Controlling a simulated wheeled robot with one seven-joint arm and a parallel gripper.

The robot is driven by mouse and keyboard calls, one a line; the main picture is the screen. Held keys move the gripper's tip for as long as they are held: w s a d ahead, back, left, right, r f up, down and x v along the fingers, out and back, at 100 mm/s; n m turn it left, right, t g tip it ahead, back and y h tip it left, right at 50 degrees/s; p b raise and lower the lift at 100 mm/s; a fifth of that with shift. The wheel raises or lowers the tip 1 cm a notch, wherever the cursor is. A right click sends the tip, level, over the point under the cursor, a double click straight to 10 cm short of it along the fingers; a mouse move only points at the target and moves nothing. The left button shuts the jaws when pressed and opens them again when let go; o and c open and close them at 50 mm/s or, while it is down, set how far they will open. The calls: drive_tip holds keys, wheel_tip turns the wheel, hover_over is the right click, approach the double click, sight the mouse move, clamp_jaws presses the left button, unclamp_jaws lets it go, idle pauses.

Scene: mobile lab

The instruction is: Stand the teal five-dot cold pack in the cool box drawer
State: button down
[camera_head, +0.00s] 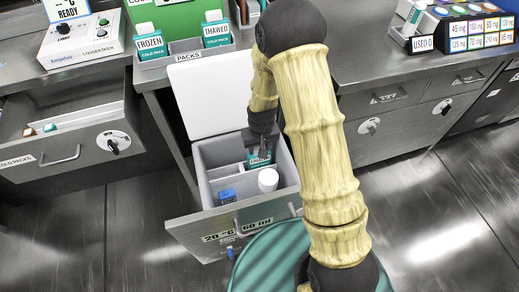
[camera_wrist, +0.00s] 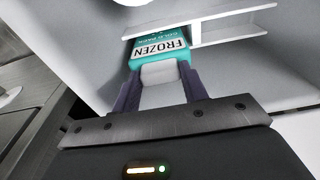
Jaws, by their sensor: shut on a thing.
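The teal cold pack (camera_head: 259,161), with a white label reading FROZEN, is inside the open cool box drawer (camera_head: 192,229). My gripper (camera_head: 261,150) reaches down into the drawer and is shut on the pack. In the wrist view the pack (camera_wrist: 158,46) sits between the two fingers of my gripper (camera_wrist: 163,78), beside white divider walls (camera_wrist: 232,28). I cannot tell whether it touches the drawer floor. Its dots are not readable. My gripper hides part of it in the head view.
A blue box (camera_head: 228,195) and a white round container (camera_head: 268,180) stand in the drawer's front part. The raised white lid (camera_head: 210,95) is behind. A packs rack (camera_head: 187,60) on the counter holds FROZEN (camera_head: 150,43) and THAWED (camera_head: 216,32) packs. Another drawer (camera_head: 60,150) is open at left.

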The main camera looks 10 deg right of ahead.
drive_tip(key=shift+f, duration=0.8)
drive_tip(key=c, duration=0.8)
unclamp_jaws()
drive_tip(key=shift+o, duration=0.2)
wheel_tip(320, 180, up, 12)
drive_tip(key=s+p, duration=0.1)
drive_tip(key=p, duration=0.2)
drive_tip(key=shift+s, duration=0.2)
drive_tip(key=shift+d, duration=0.1)
